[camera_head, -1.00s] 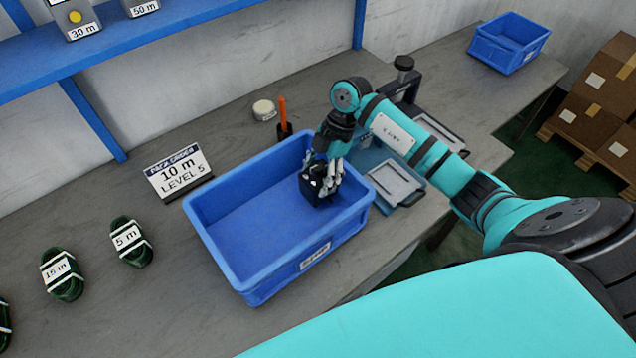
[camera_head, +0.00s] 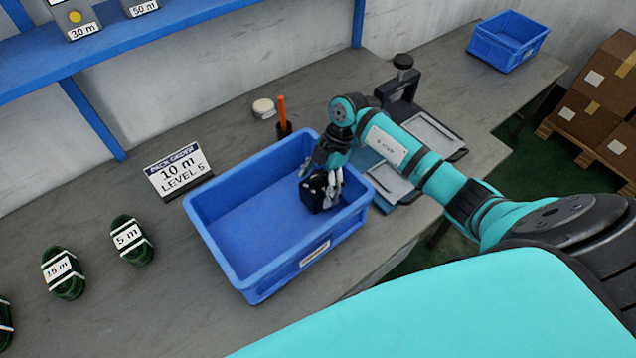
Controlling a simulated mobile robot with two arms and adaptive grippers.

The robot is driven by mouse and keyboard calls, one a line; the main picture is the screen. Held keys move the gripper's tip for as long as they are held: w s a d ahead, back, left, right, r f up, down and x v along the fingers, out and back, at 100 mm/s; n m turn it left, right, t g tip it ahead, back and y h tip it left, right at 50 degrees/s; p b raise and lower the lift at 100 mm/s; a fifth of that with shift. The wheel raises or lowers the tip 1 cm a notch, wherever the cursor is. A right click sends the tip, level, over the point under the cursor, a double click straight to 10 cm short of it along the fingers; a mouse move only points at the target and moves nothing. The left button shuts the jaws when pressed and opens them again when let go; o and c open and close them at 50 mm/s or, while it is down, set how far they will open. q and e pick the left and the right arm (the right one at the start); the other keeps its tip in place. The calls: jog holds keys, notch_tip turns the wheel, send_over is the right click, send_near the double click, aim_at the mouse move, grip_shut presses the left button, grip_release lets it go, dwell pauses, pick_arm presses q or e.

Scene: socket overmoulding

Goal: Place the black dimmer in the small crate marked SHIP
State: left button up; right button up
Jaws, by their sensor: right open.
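The black dimmer (camera_head: 313,194) is a dark block inside the blue crate (camera_head: 228,262) in the middle of the bench, towards its right end. My right gripper (camera_head: 330,196) reaches down into this crate right beside the dimmer. Its jaws are open, and its fingers partly cover the dimmer's right side. I cannot tell whether they touch it. The crate has a white label on its front wall, too small to read. A smaller-looking blue crate (camera_head: 494,50) stands at the far right, also with an unreadable label. My left gripper is not in view.
Green coils marked 5 m (camera_head: 131,240) and 15 m (camera_head: 64,273) lie at left. A pen cup (camera_head: 284,129), a white roll (camera_head: 264,108) and a black-framed device (camera_head: 403,87) stand behind the crate. Boxes (camera_head: 590,110) sit on a pallet at right.

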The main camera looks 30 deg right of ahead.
jog(key=shift+r, duration=0.1)
jog(key=b+v, duration=0.2)
jog(key=v, duration=1)
jog(key=shift+a, duration=0.1)
